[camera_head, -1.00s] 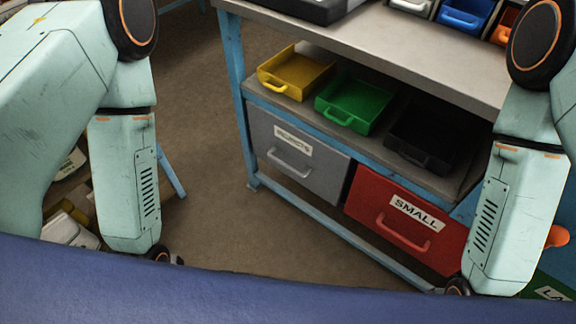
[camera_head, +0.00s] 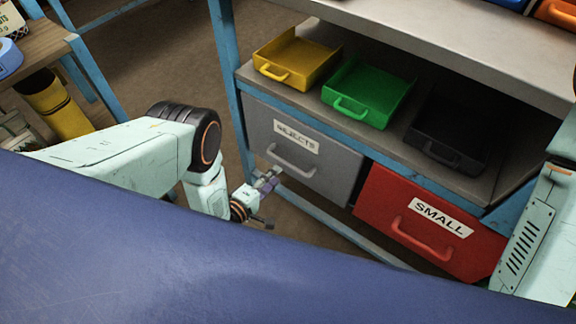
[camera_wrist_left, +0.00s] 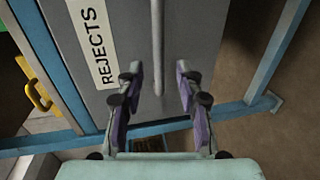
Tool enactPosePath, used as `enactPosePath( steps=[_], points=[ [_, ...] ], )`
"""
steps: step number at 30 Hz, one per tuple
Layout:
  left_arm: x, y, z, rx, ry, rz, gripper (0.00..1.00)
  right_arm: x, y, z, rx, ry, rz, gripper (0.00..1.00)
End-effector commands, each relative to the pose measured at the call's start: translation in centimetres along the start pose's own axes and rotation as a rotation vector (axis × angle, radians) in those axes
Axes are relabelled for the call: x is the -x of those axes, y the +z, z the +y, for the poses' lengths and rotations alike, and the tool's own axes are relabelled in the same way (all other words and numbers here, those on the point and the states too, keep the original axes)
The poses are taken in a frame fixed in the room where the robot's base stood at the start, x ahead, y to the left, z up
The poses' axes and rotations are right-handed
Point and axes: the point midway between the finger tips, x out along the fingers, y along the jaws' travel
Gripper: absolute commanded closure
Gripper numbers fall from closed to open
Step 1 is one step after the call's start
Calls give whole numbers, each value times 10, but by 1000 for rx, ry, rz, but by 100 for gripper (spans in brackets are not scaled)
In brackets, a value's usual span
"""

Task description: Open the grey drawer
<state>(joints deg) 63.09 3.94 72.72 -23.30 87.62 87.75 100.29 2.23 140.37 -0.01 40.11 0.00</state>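The grey drawer (camera_head: 330,172) carries a REJECTS label and a grey bar handle (camera_head: 290,162). It looks shut, under the bench's lower shelf. My left gripper (camera_head: 268,196) is just in front of the drawer, below and left of the handle. In the left wrist view, the open fingers (camera_wrist_left: 159,76) point at the drawer front (camera_wrist_left: 205,30), and the handle (camera_wrist_left: 158,45) runs up the picture between their tips. The fingers are apart from each other and hold nothing. Contact with the handle cannot be told. My right gripper is out of view.
A red drawer (camera_head: 385,205) marked SMALL is right of the grey one. Yellow (camera_head: 295,60), green (camera_head: 368,95) and black (camera_head: 450,135) trays stand on the shelf (camera_head: 250,76) above. A blue frame leg (camera_head: 228,70) stands left of the drawer. Brown floor (camera_head: 165,60) is clear to the left.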

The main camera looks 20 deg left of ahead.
Motion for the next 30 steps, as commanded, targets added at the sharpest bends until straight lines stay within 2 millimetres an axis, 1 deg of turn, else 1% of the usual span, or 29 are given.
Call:
enactPosePath(
  steps=[4,12,15,19,27,30],
  points=[
    [-15,2,0,6,8,0,64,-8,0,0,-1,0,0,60],
    [-58,1,-1,3,6,1,64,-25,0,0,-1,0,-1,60],
    [-69,1,-1,4,5,0,64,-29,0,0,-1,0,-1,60],
    [-77,0,0,4,3,0,64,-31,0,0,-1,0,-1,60],
    [-80,-1,2,3,3,-1,64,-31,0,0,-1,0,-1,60],
    [-80,-1,2,3,3,-1,71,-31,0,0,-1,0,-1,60]
  ],
)
